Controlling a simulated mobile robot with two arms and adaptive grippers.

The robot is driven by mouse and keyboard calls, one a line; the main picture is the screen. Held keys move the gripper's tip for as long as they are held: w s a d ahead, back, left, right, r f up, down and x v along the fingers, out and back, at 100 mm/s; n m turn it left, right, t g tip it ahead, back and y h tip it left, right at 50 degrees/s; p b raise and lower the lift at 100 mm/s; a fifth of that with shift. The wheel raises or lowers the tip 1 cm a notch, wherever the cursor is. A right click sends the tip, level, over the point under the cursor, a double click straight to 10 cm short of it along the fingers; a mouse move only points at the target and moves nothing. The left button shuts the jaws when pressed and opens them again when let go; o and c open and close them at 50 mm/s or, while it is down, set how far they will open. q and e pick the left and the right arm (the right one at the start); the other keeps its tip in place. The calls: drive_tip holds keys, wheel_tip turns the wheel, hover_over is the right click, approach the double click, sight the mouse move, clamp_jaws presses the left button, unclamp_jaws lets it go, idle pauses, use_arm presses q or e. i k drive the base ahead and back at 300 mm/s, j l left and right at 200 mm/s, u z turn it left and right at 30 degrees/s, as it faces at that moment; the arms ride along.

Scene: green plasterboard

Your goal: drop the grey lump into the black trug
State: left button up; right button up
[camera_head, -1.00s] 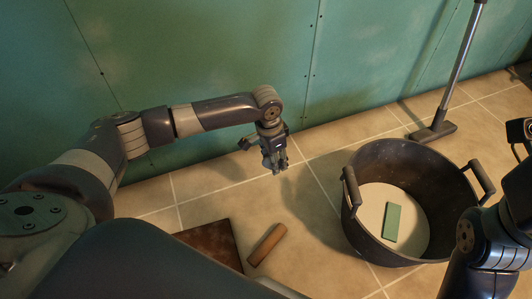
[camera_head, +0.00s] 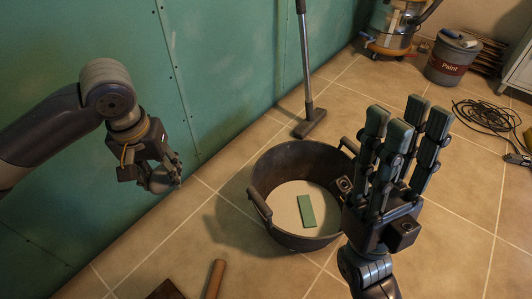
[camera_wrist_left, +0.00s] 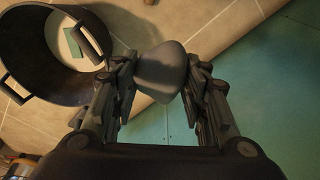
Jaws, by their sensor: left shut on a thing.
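The grey lump (camera_wrist_left: 161,72) is a smooth stone-like piece between the two fingers of my left gripper (camera_wrist_left: 160,82) in the left wrist view. In the head view my left gripper (camera_head: 168,179) is shut on it, left of the trug and in front of the green wall. The black trug (camera_head: 262,176) stands on the tiles with its handles up. Inside it are a pale round surface and a green block (camera_head: 307,211). The trug also shows at upper left in the wrist view (camera_wrist_left: 28,78). My right gripper (camera_head: 408,140) is open and empty, fingers up, at the trug's right.
The green wall (camera_head: 80,50) runs close along the left. A floor tool with a metal tube (camera_head: 307,75) stands behind the trug. A brown cylinder (camera_head: 215,279) lies at the front. A vacuum, a paint bucket (camera_head: 450,62) and a coiled cable (camera_head: 488,117) are at back right.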

sight(295, 218)
drive_tip(key=k+l+u, duration=0.1)
drive_tip(key=l, duration=0.3)
drive_tip(key=k+l+u, duration=0.1)
drive_tip(key=l, duration=0.3)
drive_tip(key=k+l+u, duration=0.1)
drive_tip(key=l, duration=0.25)
drive_tip(key=k+l+u, duration=0.1)
drive_tip(key=l, duration=0.3)
drive_tip(key=i+l+u, duration=0.15)
drive_tip(key=l, duration=0.2)
drive_tip(key=i+l+u, duration=0.1)
drive_tip(key=l, duration=0.2)
drive_tip(key=i+l+u, duration=0.15)
drive_tip(key=l, duration=0.25)
drive_tip(key=i+l+u, duration=0.1)
drive_tip(key=l, duration=0.25)
drive_tip(key=i+l+u, duration=0.15)
drive_tip(key=l, duration=0.25)
drive_tip(key=i+l, duration=0.15)
